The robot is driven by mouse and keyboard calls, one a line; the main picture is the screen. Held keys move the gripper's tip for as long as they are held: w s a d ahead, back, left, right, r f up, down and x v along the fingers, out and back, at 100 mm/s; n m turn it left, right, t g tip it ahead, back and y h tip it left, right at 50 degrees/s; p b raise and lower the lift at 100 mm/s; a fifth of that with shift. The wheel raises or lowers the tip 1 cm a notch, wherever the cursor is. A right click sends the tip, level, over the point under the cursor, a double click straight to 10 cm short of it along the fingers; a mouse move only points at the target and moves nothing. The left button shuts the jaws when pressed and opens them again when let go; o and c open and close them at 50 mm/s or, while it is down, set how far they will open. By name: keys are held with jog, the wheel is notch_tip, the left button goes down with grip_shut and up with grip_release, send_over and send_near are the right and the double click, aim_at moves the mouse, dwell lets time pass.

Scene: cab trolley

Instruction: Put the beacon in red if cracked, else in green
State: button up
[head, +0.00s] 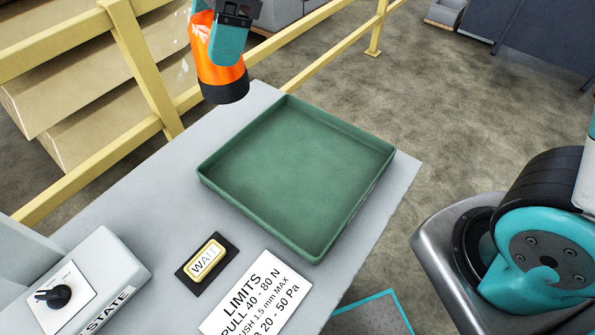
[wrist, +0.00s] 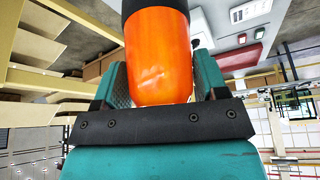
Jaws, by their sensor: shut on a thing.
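The beacon is an orange dome with a dark base. In the head view the beacon (head: 219,72) hangs dark base down above the far left corner of the table, apart from the tray. My gripper (head: 232,35) is shut on it from above. In the wrist view the beacon (wrist: 158,58) sits between my gripper's teal fingers (wrist: 160,85). No crack shows on the orange sides in view; the far side is hidden. The green tray (head: 207,180) is empty on the grey table. No red tray shows in the head view.
A yellow railing (head: 145,65) runs behind the table. A small WAIT sign (head: 207,261), a LIMITS card (head: 258,297) and a box with a black knob (head: 59,296) are near the front. Bare tabletop (head: 150,195) lies left of the tray.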

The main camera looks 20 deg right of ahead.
notch_tip(320, 180, down, 21)
jog(key=shift+f, duration=0.1)
dwell(0.4)
jog(key=o, duration=1)
jog(key=shift+o, duration=0.2)
jog(key=s+b+v, duration=0.1)
jog(key=v, duration=1.1)
jog(key=s+d+r+m, duration=0.2)
jog(key=s+d+m, duration=0.1)
jog(key=s+m, duration=0.3)
jog(key=s+d+r+m+t, duration=0.1)
jog(key=s+d+r+m, duration=0.2)
jog(key=s+m, duration=0.4)
jog(key=s+d, duration=0.1)
jog(key=s, duration=0.2)
jog(key=shift+s+r+h, duration=0.2)
jog(key=shift+r+h, duration=0.05)
jog(key=shift+h, duration=0.05)
